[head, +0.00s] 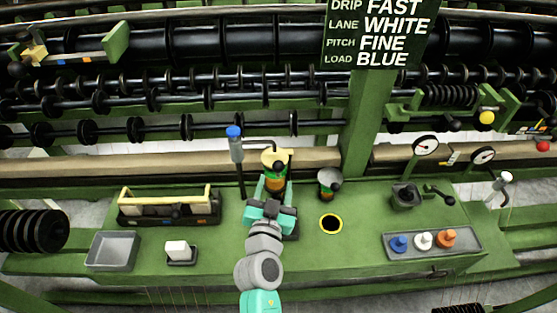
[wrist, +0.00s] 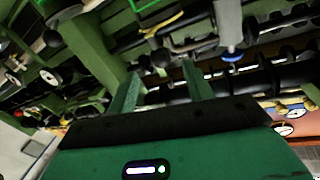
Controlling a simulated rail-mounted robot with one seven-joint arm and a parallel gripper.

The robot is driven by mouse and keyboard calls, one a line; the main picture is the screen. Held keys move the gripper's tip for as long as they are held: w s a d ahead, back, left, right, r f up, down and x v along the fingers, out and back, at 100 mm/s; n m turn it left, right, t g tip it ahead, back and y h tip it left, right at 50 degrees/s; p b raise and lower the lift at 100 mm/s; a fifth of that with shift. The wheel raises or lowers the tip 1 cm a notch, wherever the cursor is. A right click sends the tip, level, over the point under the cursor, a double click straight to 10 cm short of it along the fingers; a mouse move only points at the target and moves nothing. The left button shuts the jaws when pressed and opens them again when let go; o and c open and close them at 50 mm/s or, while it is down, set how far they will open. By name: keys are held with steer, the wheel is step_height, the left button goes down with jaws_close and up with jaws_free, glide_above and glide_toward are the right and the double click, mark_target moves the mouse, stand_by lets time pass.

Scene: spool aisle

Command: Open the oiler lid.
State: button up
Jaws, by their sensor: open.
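The oiler (head: 275,180) stands upright on the green bench, with an amber and green body. Its pale yellow disc-shaped lid (head: 274,158) sits on top, with a dark knob at its right side. My gripper (head: 275,188) is open, its two fingers pointing up at the oiler from the front and hiding its lower part. In the wrist view, a dark ball knob (wrist: 160,57) shows between and beyond the finger tips, with a yellow curved rim (wrist: 165,23) near it. I cannot tell whether the fingers touch the oiler.
A blue-capped grey cylinder on a post (head: 236,150) stands close left of the oiler. A grey tray (head: 460,251) holds blue, white and orange pieces. Black rollers run behind.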

mark_target(278, 170)
steer(key=w, duration=0.2)
steer(key=w+b, duration=0.1)
steer(key=w, duration=0.1)
steer(key=w+d, duration=0.1)
steer(key=w, duration=0.2)
steer(key=shift+r, duration=0.15)
jaws_close()
steer(key=shift+r, duration=0.1)
